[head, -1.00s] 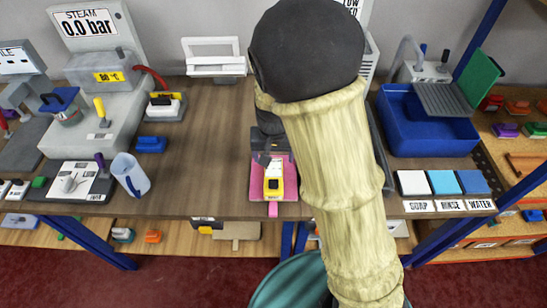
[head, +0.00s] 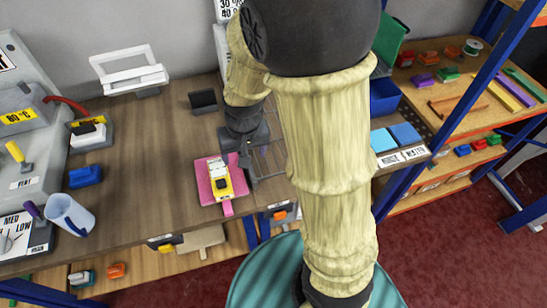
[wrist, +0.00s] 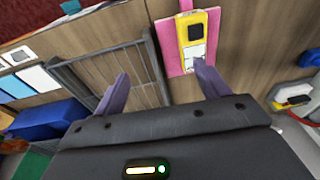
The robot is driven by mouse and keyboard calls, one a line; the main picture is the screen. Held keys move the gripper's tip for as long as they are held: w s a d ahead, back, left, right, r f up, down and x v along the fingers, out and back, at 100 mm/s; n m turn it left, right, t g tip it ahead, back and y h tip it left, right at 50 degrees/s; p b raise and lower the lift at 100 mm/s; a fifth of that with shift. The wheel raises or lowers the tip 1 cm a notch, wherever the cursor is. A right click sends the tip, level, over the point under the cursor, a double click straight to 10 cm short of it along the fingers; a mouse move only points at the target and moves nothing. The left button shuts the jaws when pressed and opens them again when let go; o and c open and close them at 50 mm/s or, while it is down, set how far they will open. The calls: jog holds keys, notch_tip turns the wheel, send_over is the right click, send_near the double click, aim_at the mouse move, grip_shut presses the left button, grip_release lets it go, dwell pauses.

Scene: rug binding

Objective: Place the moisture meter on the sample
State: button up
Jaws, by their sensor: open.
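The moisture meter (head: 222,182) is a yellow handheld device with a dark screen and a white end. It lies flat on the pink sample (head: 205,172), on the brown bench. In the wrist view the meter (wrist: 197,30) and the sample (wrist: 164,40) show at the upper right. My gripper (wrist: 162,88) is open, with purple fingers apart and nothing held between them. In the head view my gripper (head: 245,158) is just right of the meter's white end. In the wrist view one finger overlaps that end; I cannot tell whether they touch.
A wire rack (head: 267,162) stands right of the sample. A small dark stand (head: 203,101) is behind it. A blue block (head: 85,177) and a clear jug (head: 70,214) are at the left. The bench between them and the sample is clear.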

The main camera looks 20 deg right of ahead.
jog(key=s+d+r, duration=0.2)
jog(key=s+d, duration=0.4)
jog(key=shift+s+r+t, duration=0.3)
jog(key=shift+r+t, duration=0.05)
jog(key=shift+t, duration=0.05)
dwell(1.2)
